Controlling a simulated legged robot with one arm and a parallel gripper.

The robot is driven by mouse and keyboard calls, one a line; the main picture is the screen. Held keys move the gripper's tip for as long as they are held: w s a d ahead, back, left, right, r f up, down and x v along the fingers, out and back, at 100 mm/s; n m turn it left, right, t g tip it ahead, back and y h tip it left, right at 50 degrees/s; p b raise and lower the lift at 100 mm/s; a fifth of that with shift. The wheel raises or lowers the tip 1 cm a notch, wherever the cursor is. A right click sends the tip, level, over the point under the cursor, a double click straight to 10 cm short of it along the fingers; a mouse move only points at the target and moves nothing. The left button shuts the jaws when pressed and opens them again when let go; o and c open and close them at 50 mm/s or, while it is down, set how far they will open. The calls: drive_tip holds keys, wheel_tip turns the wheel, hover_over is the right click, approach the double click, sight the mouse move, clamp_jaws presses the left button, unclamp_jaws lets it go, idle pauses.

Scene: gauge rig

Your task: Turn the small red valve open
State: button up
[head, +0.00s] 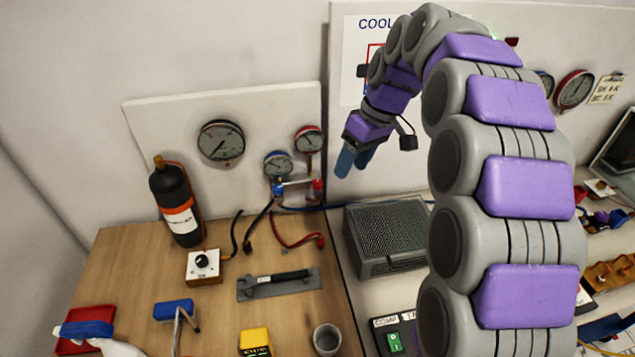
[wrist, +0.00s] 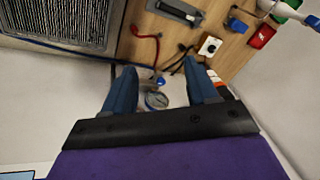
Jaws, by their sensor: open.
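The small red valve (head: 318,185) is the right-hand knob on the manifold (head: 298,183) below two small gauges on the white panel. A blue valve (head: 279,190) is the left-hand knob. My gripper (head: 355,158) is open and empty, up and to the right of the red valve and apart from it, with its blue fingers pointing down. In the wrist view the blue knob (wrist: 160,81) shows between my spread fingers (wrist: 161,78). I cannot make out the red valve there; my left-hand finger seems to cover it.
A dark ribbed box (head: 388,237) stands below my gripper. A black bottle (head: 176,203) stands at the left of the wooden bench (head: 120,262). Hoses, including a red one (head: 300,240), hang below the manifold. A flat grey plate with a handle (head: 278,284) lies in front.

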drive_tip(key=s+d+f+m+h, duration=0.15)
drive_tip(key=s+f+m, duration=0.25)
drive_tip(key=s, duration=0.9)
drive_tip(key=s+d+f+m+h, duration=0.1)
drive_tip(key=s+d+f+m, duration=0.3)
drive_tip(key=s, duration=1)
drive_tip(key=m+t+h+p, duration=0.1)
drive_tip(key=m+t+h, duration=0.3)
drive_tip(key=t, duration=1.4)
approach(316, 186)
drive_tip(key=shift+n+h, duration=0.35)
drive_tip(key=shift+n, duration=0.05)
drive_tip(key=b+x, duration=0.2)
drive_tip(key=x, duration=0.9)
drive_tip(key=shift+w+a+f, duration=0.1)
drive_tip(key=shift+w, duration=0.3)
